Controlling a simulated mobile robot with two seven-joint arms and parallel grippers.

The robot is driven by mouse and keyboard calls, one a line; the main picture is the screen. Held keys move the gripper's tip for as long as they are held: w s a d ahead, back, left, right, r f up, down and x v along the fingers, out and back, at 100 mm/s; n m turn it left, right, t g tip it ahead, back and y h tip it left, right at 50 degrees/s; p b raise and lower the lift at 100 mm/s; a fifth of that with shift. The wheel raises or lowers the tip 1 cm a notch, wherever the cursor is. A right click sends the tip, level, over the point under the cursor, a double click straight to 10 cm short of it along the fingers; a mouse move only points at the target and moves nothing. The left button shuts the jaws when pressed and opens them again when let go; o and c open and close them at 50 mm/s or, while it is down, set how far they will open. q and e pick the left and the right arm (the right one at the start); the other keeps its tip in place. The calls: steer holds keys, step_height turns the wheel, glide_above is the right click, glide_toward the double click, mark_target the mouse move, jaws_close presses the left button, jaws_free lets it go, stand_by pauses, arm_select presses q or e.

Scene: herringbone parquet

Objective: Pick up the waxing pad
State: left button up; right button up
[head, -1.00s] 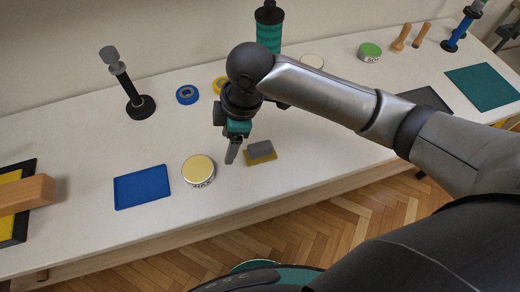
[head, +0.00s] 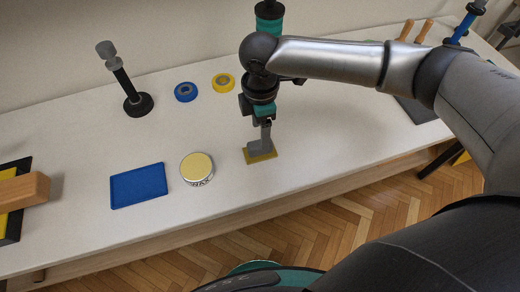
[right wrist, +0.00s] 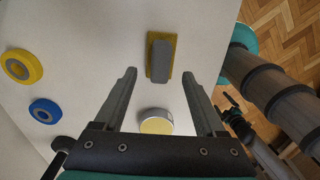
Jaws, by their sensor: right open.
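The waxing pad (head: 262,157) is a yellow slab with a grey handle block on top, lying on the white bench right of the wax tin. In the right wrist view the waxing pad (right wrist: 174,46) lies ahead of the gap between the fingertips, with its grey handle lengthwise. My right gripper (head: 264,143) points down over it and hides part of the handle. In the right wrist view the right gripper (right wrist: 159,74) is open with nothing held, a finger on either side of the line to the handle. My left gripper is not in view.
A wax tin (head: 197,168) and a blue tray (head: 138,187) lie left of the pad. Blue tape (head: 186,92), yellow tape (head: 223,83) and a black stand (head: 136,104) are behind. A wooden block (head: 25,189) is far left. The bench front edge is near the pad.

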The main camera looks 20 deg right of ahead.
steer(key=shift+s+d+f+b, duration=0.1)
steer(key=shift+f+b, duration=0.3)
steer(key=shift+f, duration=1.2)
steer(key=shift+d+f+b, duration=0.1)
steer(key=shift+f+b, duration=0.25)
steer(key=shift+f, duration=1.25)
jaws_close()
